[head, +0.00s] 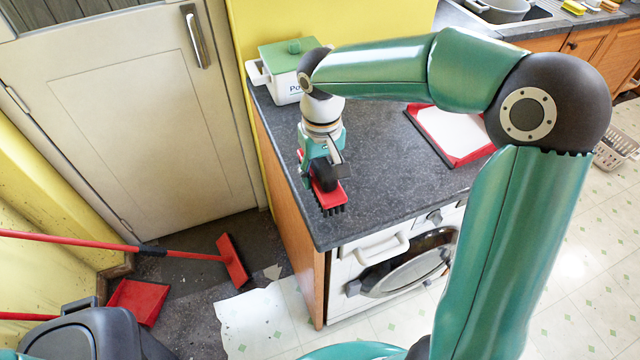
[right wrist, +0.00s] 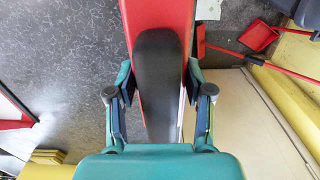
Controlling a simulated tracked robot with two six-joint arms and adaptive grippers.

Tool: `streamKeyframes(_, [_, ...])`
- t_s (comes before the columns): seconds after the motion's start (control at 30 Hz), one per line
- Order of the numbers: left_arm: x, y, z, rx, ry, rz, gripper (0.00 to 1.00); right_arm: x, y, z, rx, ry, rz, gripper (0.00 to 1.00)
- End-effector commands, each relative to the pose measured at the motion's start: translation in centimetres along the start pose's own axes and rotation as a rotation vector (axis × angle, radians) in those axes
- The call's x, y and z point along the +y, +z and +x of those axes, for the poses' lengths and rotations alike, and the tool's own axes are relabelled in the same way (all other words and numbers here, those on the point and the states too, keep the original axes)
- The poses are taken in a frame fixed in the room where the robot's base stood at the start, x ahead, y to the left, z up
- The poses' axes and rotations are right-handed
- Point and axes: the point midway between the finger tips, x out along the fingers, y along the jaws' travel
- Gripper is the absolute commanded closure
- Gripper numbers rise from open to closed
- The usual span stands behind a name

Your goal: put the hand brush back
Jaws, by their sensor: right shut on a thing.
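The hand brush (head: 331,200) is red with black bristles and a black grip. My right gripper (head: 322,165) is shut on it, over the left front corner of the dark worktop (head: 385,170). The bristles point down; I cannot tell whether they touch the worktop. In the right wrist view the brush's black grip (right wrist: 160,85) lies between the two fingers of my right gripper (right wrist: 162,105), with the red body around and beyond it. My left gripper is out of view.
A white and green pot (head: 284,85) and a red-edged white board (head: 455,135) stand on the worktop. A washing machine (head: 390,265) is below. A long red broom (head: 232,262), red dustpan (head: 140,298) and grey bin (head: 95,335) are left, near the door (head: 140,120).

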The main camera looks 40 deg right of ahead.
Motion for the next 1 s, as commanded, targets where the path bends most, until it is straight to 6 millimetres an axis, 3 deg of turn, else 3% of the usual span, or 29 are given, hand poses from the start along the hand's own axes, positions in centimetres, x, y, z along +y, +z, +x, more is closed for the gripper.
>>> streamKeyframes(0.3, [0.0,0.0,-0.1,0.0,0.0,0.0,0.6,0.0,0.1,3.9,-0.003,0.0,-0.001,0.76])
streamKeyframes(0.67, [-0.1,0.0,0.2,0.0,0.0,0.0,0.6,0.0,0.0,4.3,-0.001,0.0,0.0,0.76])
streamKeyframes(0.7, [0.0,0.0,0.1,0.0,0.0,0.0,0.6,0.0,0.0,4.2,-0.001,0.0,0.0,0.44])
streamKeyframes(0.8, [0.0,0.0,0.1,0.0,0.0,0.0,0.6,0.0,0.0,4.2,-0.001,0.0,-0.001,0.27])
streamKeyframes(1.0, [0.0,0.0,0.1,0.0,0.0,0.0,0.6,0.0,0.0,4.2,-0.001,0.0,-0.001,0.23])
